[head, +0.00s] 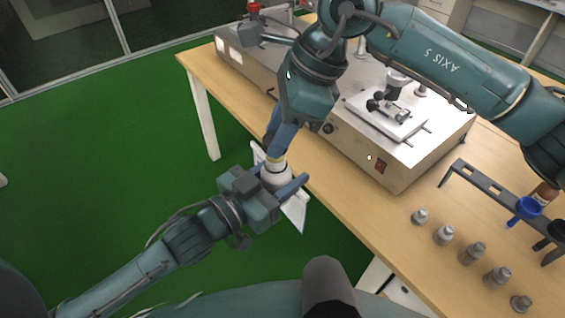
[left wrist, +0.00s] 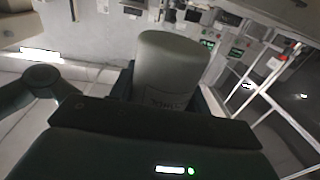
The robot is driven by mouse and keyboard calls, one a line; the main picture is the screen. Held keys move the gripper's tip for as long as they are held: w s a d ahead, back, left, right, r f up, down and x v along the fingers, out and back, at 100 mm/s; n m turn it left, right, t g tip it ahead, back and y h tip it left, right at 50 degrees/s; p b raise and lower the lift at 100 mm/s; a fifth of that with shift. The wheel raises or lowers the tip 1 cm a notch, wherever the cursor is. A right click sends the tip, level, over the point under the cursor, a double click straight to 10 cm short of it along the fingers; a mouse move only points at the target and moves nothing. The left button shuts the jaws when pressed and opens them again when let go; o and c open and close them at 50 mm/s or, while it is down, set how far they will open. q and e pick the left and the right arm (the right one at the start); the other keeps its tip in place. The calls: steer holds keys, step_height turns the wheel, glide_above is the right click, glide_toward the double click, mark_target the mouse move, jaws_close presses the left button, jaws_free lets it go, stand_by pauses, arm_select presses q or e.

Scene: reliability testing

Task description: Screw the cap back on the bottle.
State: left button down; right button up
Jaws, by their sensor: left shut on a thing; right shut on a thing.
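The white bottle (head: 275,172) is held in front of the table edge, over the green floor. My left gripper (head: 272,181) is shut around it from below. In the left wrist view the bottle (left wrist: 170,75) shows as a pale cylinder with faint print, between the fingers. My right gripper (head: 276,151) comes down from above, its blue fingers shut at the bottle's top. A thin yellowish band shows there. The cap is mostly hidden by the fingers, and I cannot tell how far it sits on the neck.
The wooden table (head: 352,222) carries a large metal testing machine (head: 345,150). Several small grey metal parts (head: 444,235) stand in a row near its front edge. A grey rack (head: 490,187) with a blue-topped item (head: 528,208) is at the right. Green floor (head: 90,150) lies open at left.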

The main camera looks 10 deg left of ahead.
mark_target(276, 178)
steer(key=shift+f, duration=0.1)
stand_by(0.3)
steer(key=shift+f, duration=0.85)
steer(key=shift+f, duration=0.55)
